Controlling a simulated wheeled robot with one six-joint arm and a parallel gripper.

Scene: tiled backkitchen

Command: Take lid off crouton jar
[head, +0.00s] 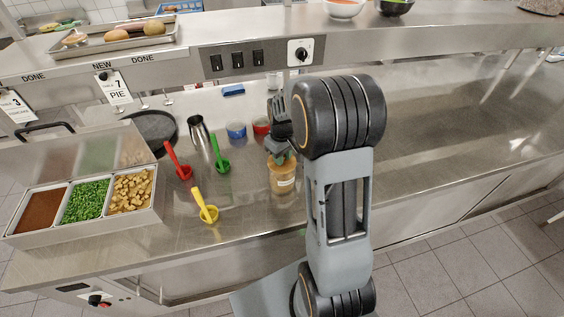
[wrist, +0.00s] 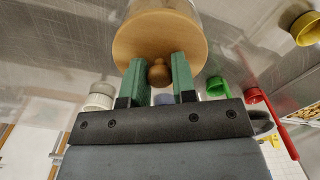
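The crouton jar (head: 282,180) stands on the steel counter, just left of my arm in the head view. It is clear with tan contents and a pale label. Its round wooden lid (wrist: 190,45) with a small wooden knob (wrist: 159,73) fills the upper middle of the wrist view. The lid appears to sit on the jar. My gripper (wrist: 160,75) is at the lid, its two green fingers on either side of the knob. I cannot tell whether the fingers press on it. In the head view my gripper (head: 283,152) partly hides the lid.
Left of the jar are a green scoop (head: 222,166), a red scoop (head: 184,171) and a yellow scoop (head: 209,214). A metal shaker (head: 198,130) and a blue container (head: 236,130) stand behind. A bin of toppings (head: 162,190) is at left. Counter right of my arm is clear.

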